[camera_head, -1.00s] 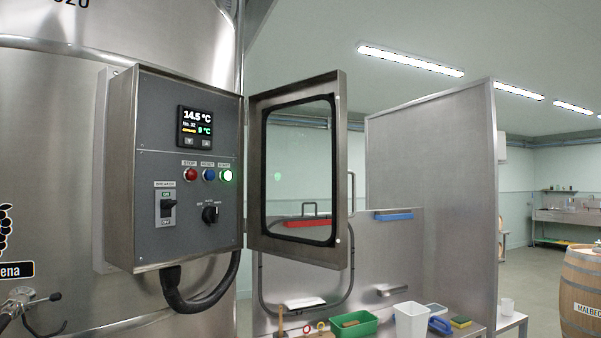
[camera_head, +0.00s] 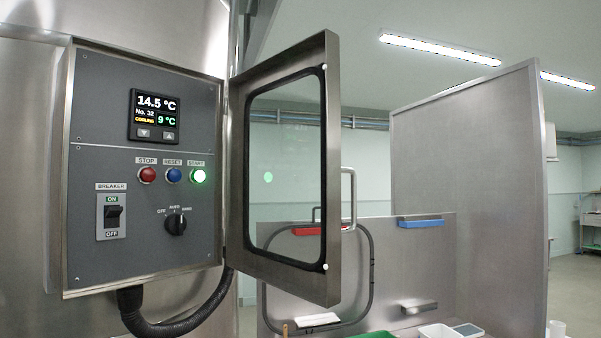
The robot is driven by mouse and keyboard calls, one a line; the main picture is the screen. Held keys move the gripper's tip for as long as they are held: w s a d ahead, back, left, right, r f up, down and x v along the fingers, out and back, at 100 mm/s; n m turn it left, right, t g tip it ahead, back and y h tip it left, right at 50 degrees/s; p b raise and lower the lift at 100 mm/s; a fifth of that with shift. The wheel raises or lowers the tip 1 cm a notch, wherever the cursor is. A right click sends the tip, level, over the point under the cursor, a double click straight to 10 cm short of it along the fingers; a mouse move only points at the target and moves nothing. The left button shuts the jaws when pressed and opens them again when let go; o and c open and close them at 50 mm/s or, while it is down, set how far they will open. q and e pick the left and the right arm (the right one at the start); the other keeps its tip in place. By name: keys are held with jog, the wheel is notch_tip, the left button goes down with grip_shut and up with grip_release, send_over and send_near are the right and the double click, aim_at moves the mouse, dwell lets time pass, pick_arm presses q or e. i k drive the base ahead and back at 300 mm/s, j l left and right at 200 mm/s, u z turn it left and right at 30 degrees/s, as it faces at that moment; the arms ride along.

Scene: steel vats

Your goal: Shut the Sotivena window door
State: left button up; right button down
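The window door (camera_head: 332,170) is a steel frame around a clear pane, hinged on the right edge of a grey control box (camera_head: 72,180). It stands wide open, swung out to the right of the box. A bar handle (camera_head: 353,200) shows beyond the door's free edge. The box's panel (camera_head: 110,78) is uncovered, with a lit temperature display (camera_head: 154,115), red, blue and green buttons, a breaker switch (camera_head: 113,216) and a rotary knob (camera_head: 176,222). Neither of my grippers shows in the head view.
A thick black cable (camera_head: 180,326) hangs below the box. Behind the door stand a steel partition (camera_head: 470,170) and a backsplash with a blue-topped rail (camera_head: 420,224). A white container (camera_head: 440,331) and a green bin (camera_head: 372,335) sit low in front.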

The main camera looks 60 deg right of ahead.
aim_at(318, 283)
jog(key=k+l, duration=0.1)
jog(key=l, duration=1.7)
jog(key=k+l, duration=0.15)
jog(key=l, duration=0.75)
jog(key=k+l+u, duration=0.2)
jog(key=l+u, duration=0.15)
jog(key=l, duration=0.2)
